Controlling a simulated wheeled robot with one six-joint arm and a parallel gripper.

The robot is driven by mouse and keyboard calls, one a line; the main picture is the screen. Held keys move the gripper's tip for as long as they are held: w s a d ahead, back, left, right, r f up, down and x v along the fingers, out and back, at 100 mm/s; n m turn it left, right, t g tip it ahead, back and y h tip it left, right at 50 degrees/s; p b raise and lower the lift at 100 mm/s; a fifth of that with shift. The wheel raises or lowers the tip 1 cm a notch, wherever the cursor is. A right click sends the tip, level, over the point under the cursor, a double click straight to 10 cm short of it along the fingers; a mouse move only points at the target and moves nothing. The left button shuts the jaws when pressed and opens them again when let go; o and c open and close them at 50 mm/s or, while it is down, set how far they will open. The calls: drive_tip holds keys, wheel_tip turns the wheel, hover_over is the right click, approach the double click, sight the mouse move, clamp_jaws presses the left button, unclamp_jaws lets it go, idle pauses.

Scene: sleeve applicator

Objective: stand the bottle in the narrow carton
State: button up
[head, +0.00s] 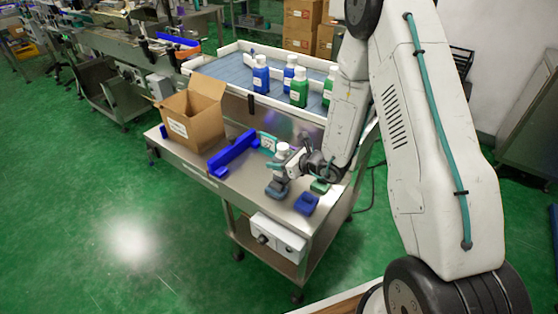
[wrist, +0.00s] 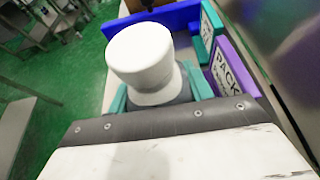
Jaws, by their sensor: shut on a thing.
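The bottle (head: 283,149) has a white cap and is upright at my gripper (head: 291,167), over the right part of the steel table. In the wrist view the white cap of the bottle (wrist: 141,60) and a dark grey shoulder show between the teal finger pads of my gripper (wrist: 158,92). My gripper is shut on the bottle. The lower body is largely hidden, and I cannot tell whether it touches the table. An open brown carton (head: 193,126) with a white label stands at the table's left end, flaps up, apart from the bottle. Its inside is mostly hidden.
A blue angled guide (head: 232,153) stands between carton and bottle. A teal sign (head: 268,143) is behind the bottle; a purple sign (wrist: 232,72) shows in the wrist view. A blue block (head: 307,203) lies in front. Blue and green bottles stand in a raised tray (head: 225,64) behind.

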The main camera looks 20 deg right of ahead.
drive_tip(key=shift+f, duration=0.1)
drive_tip(key=o, duration=1.2)
